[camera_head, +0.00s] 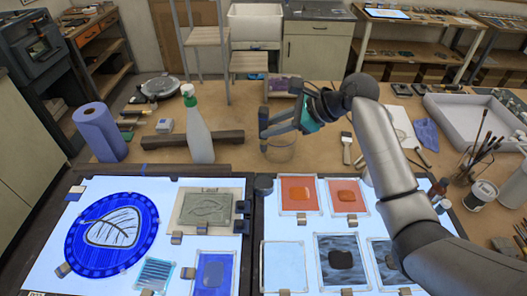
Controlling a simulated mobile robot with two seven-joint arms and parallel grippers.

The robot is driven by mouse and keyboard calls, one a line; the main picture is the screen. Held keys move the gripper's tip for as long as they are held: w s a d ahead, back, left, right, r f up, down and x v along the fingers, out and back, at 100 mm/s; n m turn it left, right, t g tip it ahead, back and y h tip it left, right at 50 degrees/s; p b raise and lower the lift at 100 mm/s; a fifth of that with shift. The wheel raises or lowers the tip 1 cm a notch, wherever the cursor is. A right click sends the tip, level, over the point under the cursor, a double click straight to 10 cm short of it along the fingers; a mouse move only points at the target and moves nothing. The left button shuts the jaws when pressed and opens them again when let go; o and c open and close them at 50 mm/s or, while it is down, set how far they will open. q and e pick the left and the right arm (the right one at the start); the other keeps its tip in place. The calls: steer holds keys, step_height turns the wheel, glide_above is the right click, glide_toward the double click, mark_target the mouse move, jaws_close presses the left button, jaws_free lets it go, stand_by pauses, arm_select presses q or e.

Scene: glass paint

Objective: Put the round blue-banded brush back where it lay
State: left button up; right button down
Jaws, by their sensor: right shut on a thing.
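My right gripper (276,126) reaches in from the right over the middle of the wooden table and points left. It is shut on a slim, dark, upright thing (264,122), which looks like a brush. It is too small to make out a blue band or a round tip. My left gripper is out of view.
A white spray bottle (198,130), a dark bar (192,139) and a blue paper roll (99,133) stand or lie to the left. Lit panels with glass pieces fill the front. A jar of brushes (472,165) and a white tray (470,112) are at right.

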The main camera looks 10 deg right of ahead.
step_height(320, 180, up, 2)
steer(key=shift+r, duration=0.15)
stand_by(0.3)
steer(key=n+t+h, duration=0.1)
steer(key=n+h, duration=0.2)
steer(key=n, duration=0.3)
steer(key=n+t+h, duration=0.1)
steer(key=n+h, duration=0.2)
steer(key=n, duration=0.3)
steer(key=n+h, duration=0.3)
steer(key=n, duration=0.3)
steer(key=shift+n+t+h, duration=0.4)
steer(key=s+d+f+n+y+b, duration=0.1)
steer(key=s+f+b, duration=0.5)
steer(key=f+b, duration=0.4)
steer(key=s+d+f+n+b, duration=0.1)
steer(key=s+f+b, duration=0.4)
steer(key=f+b, duration=0.5)
steer(key=shift+s+d+y+b, duration=0.4)
steer(key=shift+d+b, duration=0.15)
steer(key=shift+b, duration=1.45)
